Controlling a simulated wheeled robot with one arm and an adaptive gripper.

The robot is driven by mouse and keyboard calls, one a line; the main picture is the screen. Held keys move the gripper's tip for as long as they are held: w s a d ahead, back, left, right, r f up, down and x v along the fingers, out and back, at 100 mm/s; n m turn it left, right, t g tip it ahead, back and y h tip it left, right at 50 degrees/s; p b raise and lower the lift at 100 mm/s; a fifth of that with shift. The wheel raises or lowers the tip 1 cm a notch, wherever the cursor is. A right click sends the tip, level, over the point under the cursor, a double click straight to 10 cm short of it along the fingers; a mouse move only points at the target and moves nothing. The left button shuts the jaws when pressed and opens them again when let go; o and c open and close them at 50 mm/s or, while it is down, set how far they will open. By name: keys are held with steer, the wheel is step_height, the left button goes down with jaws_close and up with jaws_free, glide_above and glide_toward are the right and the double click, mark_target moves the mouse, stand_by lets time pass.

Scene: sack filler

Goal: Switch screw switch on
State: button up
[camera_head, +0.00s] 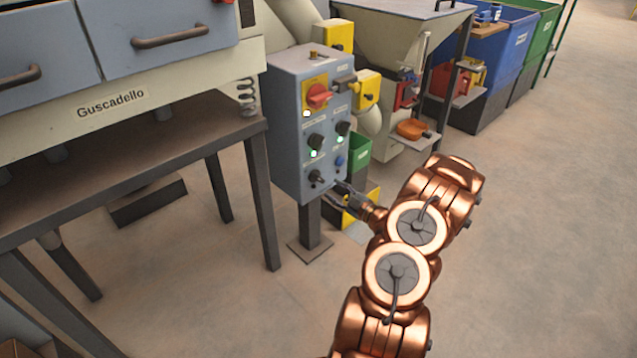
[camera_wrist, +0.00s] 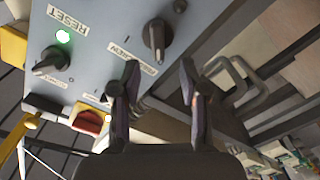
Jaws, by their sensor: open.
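The grey-blue control panel (camera_head: 290,130) stands on a post and carries several black rotary knobs. The lowest knob (camera_head: 316,177) sits near the panel's bottom edge, with no lit lamp beside it. My gripper (camera_head: 341,189) is close to the panel's lower right, just right of that knob. In the wrist view my gripper (camera_wrist: 160,72) is open and empty, its two fingers apart. A black knob (camera_wrist: 157,38) lies just beyond the fingertips, roughly in line with the gap.
Two upper knobs (camera_head: 315,141) (camera_head: 343,127) have green lamps near them. A red switch on a yellow plate (camera_head: 317,95) is higher up. A blue button (camera_head: 340,161) sits above my gripper. A table (camera_head: 130,165) is at left; open floor (camera_head: 540,220) lies right.

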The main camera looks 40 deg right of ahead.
mark_target(321, 181)
steer(key=shift+w+d+b, duration=0.15)
steer(key=shift+w+b, duration=0.2)
steer(key=shift+w, duration=1.5)
steer(key=shift+w+d+b, duration=0.1)
steer(key=shift+w+b, duration=0.2)
steer(key=shift+w, duration=1.5)
steer(key=shift+c, duration=0.4)
jaws_close()
steer(key=shift+a+f, duration=0.1)
steer(key=shift+a, duration=0.05)
